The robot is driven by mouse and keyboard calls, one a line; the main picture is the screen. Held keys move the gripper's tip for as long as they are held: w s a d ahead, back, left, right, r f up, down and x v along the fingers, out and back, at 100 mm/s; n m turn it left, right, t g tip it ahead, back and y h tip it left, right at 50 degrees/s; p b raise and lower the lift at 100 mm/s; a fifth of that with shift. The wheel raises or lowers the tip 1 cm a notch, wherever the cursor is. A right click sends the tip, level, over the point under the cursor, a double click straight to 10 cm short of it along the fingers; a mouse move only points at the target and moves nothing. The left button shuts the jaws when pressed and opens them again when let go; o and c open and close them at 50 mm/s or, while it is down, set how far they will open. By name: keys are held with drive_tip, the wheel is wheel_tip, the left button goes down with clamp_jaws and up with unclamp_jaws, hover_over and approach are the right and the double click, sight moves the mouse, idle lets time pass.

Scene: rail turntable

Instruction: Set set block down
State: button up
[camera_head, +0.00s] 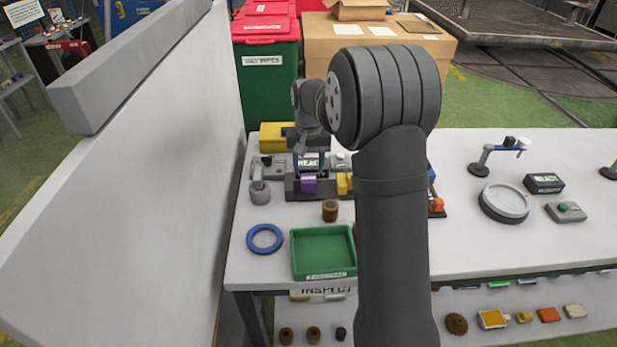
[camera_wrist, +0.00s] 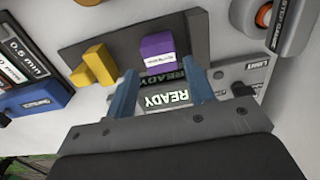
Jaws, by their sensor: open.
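A purple block (camera_head: 308,184) with a small white label stands at the dark grey fixture (camera_head: 291,188); its label is too small to read, so I cannot tell for certain that it is the set block. In the wrist view the purple block (camera_wrist: 158,47) is just beyond the fingertips of my gripper (camera_wrist: 161,80), near the fixture's edge (camera_wrist: 110,35). The blue fingers are apart with nothing between them. A yellow stepped block (camera_wrist: 95,66) is beside the purple block, to its left. A display reading READY (camera_wrist: 167,98) shows between the fingers.
A green tray (camera_head: 323,252), a blue ring (camera_head: 265,239) and a brown cylinder (camera_head: 330,211) are at the bench front. A grey wall (camera_head: 150,180) borders the bench on the left.

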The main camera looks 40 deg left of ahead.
sight(309, 178)
wheel_tip(309, 178, up, 6)
drive_tip(key=shift+f, duration=0.1)
idle(0.4)
wheel_tip(309, 178, down, 12)
drive_tip(key=shift+r, duration=2.05)
drive_tip(key=shift+f, duration=0.15)
